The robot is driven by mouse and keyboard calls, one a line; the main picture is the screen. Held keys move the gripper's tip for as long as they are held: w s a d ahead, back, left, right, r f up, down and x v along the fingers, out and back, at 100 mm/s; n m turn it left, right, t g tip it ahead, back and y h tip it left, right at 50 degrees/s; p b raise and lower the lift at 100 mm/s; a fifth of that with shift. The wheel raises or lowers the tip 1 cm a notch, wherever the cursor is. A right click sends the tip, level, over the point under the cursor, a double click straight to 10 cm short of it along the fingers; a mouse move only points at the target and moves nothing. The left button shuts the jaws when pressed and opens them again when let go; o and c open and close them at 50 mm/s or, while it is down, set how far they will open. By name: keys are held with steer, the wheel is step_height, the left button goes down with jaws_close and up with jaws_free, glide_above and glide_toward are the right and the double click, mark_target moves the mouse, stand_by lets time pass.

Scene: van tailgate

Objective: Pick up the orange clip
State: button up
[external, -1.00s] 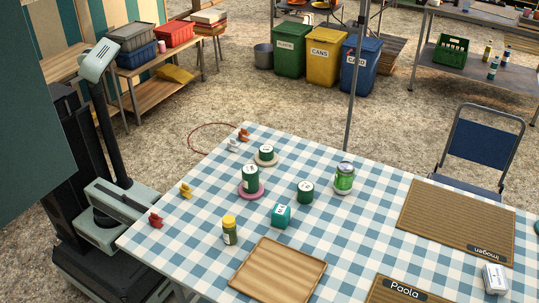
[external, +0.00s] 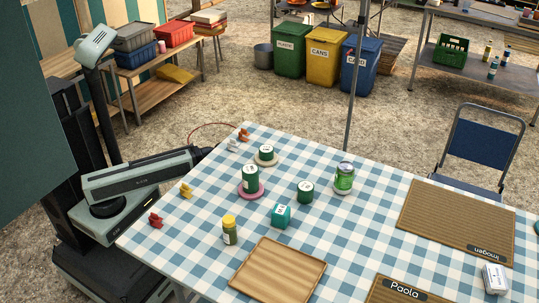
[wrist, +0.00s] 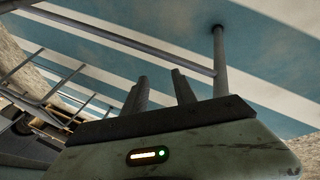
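The orange clip (external: 243,135) lies at the far left corner of the checked table (external: 330,235), beside a white clip (external: 234,145). My gripper (external: 206,152) is at the end of my arm, by the table's left edge, to the left of the orange clip and apart from it. In the wrist view my two gripper fingers (wrist: 160,76) stand apart with nothing between them. The orange clip does not show in the wrist view. There the blue and white cloth and table legs (wrist: 221,70) appear, apparently seen from below.
A yellow clip (external: 186,190) and a red clip (external: 156,220) lie along the left edge. A green tin (external: 266,153) on a pale coaster stands near the orange clip; another tin (external: 250,179) is on a pink coaster. A wooden tray (external: 278,272) lies in front.

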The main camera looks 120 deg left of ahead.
steer(key=s+a+r+n+g+h+p, duration=0.1)
steer(key=s+a+r+p, duration=0.1)
steer(key=s+r+p, duration=0.55)
steer(key=s+a+r+n+p, duration=0.1)
steer(key=s+r+p, duration=0.4)
steer(key=r+p, duration=0.4)
step_height(320, 180, up, 16)
steer(key=a+m+g+y+p, duration=0.1)
steer(key=a+m+g+p, duration=0.1)
steer(key=p, duration=1.4)
steer(key=m+t+y+p, duration=0.2)
steer(key=m+t+p, duration=0.1)
steer(key=m+p, duration=0.3)
glide_toward(243, 129)
step_height(243, 129, down, 3)
steer(key=b+x, duration=0.2)
steer(key=x, duration=0.1)
steer(key=b+x, duration=0.3)
steer(key=shift+w+a+r, duration=0.1)
steer(key=shift+w+r, duration=0.05)
steer(key=shift+w, duration=0.25)
steer(key=shift+r, duration=0.15)
steer(key=shift+c, duration=0.3)
jaws_close()
